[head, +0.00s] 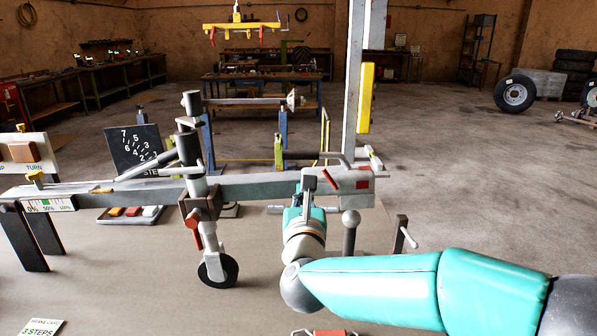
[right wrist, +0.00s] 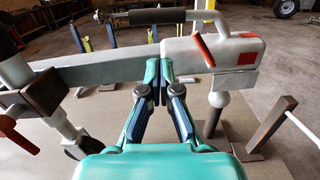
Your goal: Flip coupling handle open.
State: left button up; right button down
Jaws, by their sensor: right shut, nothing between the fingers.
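The coupling (head: 350,180) is a grey housing with red squares at the right end of the drawbar. It also shows in the right wrist view (right wrist: 205,52), above a pale ball on a post. The coupling handle (right wrist: 200,15), a bent grey bar with a dark grip (right wrist: 155,17), lies along the top, its grip pointing left; it also shows in the head view (head: 320,155). A small red lever (right wrist: 202,50) sits on the housing's near side. My right gripper (right wrist: 167,78) is shut and empty at the drawbar's near side, below the handle's grip. My left gripper is out of view.
The drawbar (head: 265,188) runs left from the coupling. A jockey wheel (head: 217,270) stands under it, with a red lever. A post with a crank (right wrist: 270,125) stands right of the ball post. A grey column with a yellow block (head: 366,98) rises behind the coupling.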

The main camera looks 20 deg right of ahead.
aim_at(301, 171)
jog(key=shift+w, duration=0.1)
jog(key=p+x, duration=0.3)
jog(key=x, duration=0.6)
jog(key=shift+a+p, duration=0.1)
jog(key=shift+p, duration=0.2)
jog(key=shift+w, duration=0.45)
